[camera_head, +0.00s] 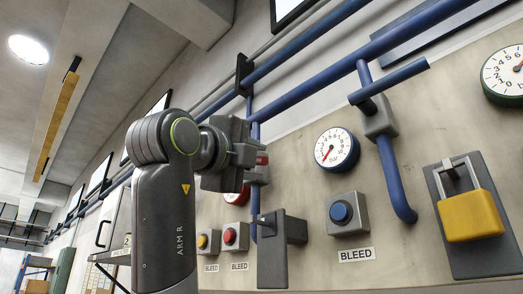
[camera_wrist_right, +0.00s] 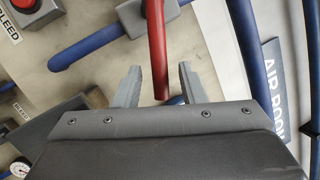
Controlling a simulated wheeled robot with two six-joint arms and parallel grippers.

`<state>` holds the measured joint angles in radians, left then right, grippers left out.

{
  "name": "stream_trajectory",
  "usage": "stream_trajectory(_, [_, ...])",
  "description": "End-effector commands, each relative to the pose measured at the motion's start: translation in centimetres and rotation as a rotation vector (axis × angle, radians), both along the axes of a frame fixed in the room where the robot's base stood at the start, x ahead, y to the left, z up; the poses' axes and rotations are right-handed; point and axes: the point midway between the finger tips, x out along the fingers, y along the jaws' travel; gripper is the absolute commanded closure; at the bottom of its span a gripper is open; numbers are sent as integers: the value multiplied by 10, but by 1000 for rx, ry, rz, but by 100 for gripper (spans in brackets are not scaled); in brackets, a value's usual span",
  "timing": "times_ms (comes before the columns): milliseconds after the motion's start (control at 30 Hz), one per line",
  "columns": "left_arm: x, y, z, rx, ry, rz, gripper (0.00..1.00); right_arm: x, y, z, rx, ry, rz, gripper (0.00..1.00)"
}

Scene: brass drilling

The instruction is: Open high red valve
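The red valve handle (camera_wrist_right: 157,45) is a red lever that runs down from a grey valve body (camera_wrist_right: 128,18) on a blue pipe in the right wrist view. My right gripper (camera_wrist_right: 159,72) is open, with one finger on each side of the lever's free end and gaps showing on both sides. In the head view my right gripper (camera_head: 236,157) is at the wall pipes, and only a small red part of the handle (camera_head: 262,158) shows beside it. The fingertips are hard to make out there. My left gripper is not in view.
A blue lever (camera_head: 390,82) and a pressure gauge (camera_head: 337,149) are on the wall to the right. A blue button box (camera_head: 342,212), a yellow padlock (camera_head: 470,215) and a grey bracket (camera_head: 272,255) sit lower. A red button (camera_head: 230,236) is below my right gripper.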

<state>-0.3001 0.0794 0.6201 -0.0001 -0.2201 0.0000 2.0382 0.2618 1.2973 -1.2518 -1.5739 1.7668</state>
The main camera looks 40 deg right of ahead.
Motion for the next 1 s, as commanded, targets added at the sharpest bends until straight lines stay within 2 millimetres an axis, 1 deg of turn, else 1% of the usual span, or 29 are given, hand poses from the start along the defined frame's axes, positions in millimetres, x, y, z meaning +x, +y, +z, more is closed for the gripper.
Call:
stream_trajectory(33, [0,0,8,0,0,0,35,3,-8,6,0,1,-1,63])
stream_trajectory(200, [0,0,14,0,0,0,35,8,-24,9,-1,0,0,63])
stream_trajectory(333, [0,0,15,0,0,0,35,10,-28,9,-1,1,-1,63])
stream_trajectory(567, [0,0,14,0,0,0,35,10,-28,9,-1,0,1,63])
stream_trajectory(667, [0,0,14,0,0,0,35,9,-28,9,-1,0,1,75])
stream_trajectory(800, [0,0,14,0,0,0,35,9,-28,9,-1,0,1,93])
stream_trajectory(867, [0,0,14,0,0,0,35,9,-28,9,0,0,1,100])
stream_trajectory(1000, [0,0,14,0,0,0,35,9,-28,9,0,0,1,100])
